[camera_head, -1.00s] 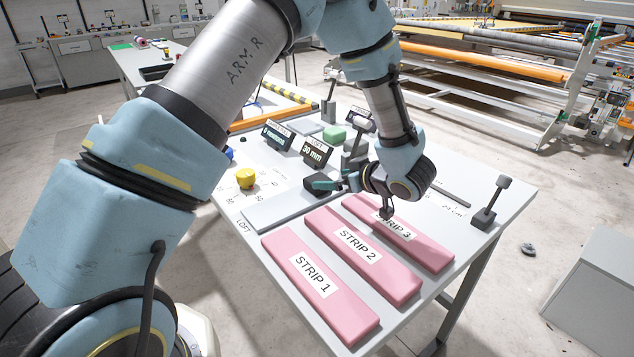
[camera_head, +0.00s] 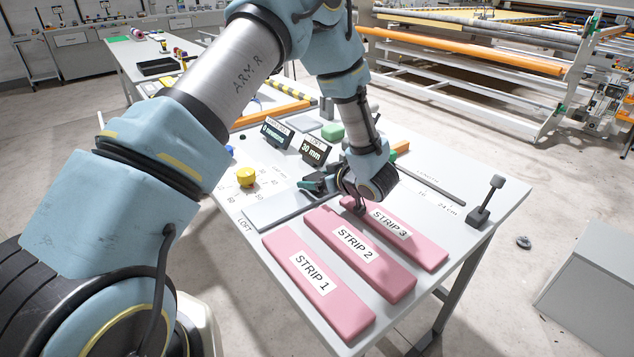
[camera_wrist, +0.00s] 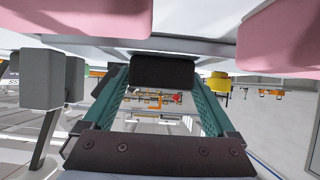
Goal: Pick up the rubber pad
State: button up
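A dark block (camera_wrist: 163,72), which looks like the rubber pad, fills the space between my gripper's teal fingertips in the wrist view. Its sides lie close to both fingers; I cannot tell whether they press on it. In the head view my gripper (camera_head: 318,185) is low over the table near the far end of the grey slab, pointing left. My wrist and the fingers hide most of the block there. The fingers stand wide apart in the wrist view, which shows the table upside down.
Pink strips lie in front of my gripper: STRIP 1 (camera_head: 330,300), STRIP 2 (camera_head: 385,278) and STRIP 3 (camera_head: 425,248). The grey slab (camera_head: 270,213) runs alongside. A yellow knob (camera_head: 246,176), small displays (camera_head: 313,149) and a green block (camera_head: 333,132) stand nearby. A grey post (camera_head: 487,203) stands at right.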

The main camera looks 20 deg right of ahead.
jog(key=shift+r, duration=0.1)
jog(key=c, duration=1.3)
